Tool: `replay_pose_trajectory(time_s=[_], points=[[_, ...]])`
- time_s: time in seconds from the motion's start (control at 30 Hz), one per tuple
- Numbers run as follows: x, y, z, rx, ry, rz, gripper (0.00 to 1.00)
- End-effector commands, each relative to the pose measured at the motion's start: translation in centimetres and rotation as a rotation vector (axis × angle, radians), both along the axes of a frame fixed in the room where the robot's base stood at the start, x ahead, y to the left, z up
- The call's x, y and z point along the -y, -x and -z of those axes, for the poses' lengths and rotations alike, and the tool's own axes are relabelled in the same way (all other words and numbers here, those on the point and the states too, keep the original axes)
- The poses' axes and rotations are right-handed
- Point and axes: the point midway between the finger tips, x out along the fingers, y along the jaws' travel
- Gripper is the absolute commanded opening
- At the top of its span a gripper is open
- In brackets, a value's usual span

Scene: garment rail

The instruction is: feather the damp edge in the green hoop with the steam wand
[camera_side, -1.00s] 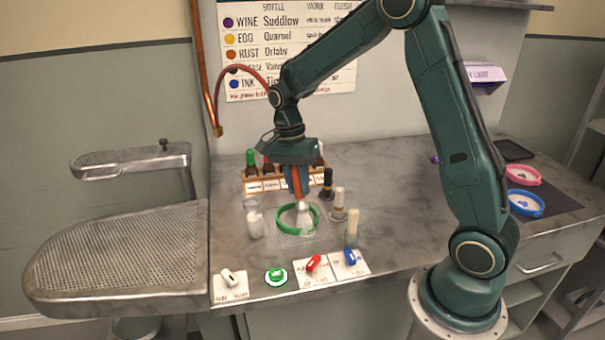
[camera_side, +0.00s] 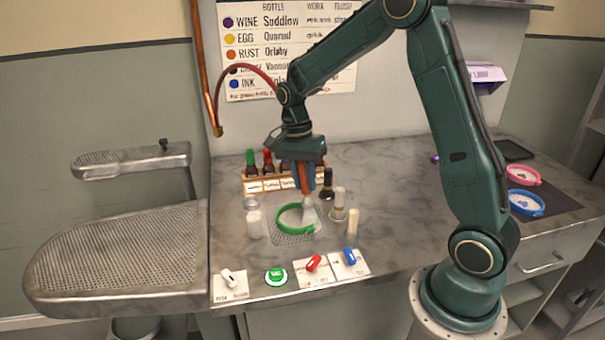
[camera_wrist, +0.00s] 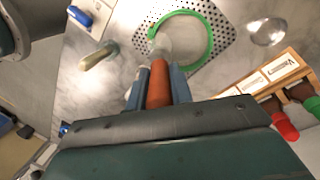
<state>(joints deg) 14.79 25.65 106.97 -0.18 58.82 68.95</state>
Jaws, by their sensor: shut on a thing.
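The green hoop (camera_side: 283,228) lies flat on a perforated metal plate (camera_side: 290,239) on the counter. It holds pale cloth; I cannot make out a damp edge. My gripper (camera_side: 305,190) is shut on the steam wand (camera_side: 305,177), which has an orange-brown body and points down. The wand's pale tip (camera_side: 309,214) is over the right side of the hoop, with whitish vapour around it. In the wrist view the green hoop (camera_wrist: 211,37) is beyond the jaws, and the wand (camera_wrist: 160,84) sits between them. The vapour hides the cloth by the tip, so contact is unclear.
A rack of capped bottles (camera_side: 255,186) stands behind the hoop. Coloured switches (camera_side: 313,263) line the front edge. Pink (camera_side: 524,176) and blue hoops (camera_side: 527,204) lie far right.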

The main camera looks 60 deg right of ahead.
Motion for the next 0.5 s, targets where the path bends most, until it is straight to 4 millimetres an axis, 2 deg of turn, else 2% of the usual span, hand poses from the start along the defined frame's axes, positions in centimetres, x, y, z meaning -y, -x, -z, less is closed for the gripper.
replay_pose_trajectory(time_s=[0.5], points=[[0.57, -0.11, -0.02, 0.000, 0.001, 0.000, 0.00]])
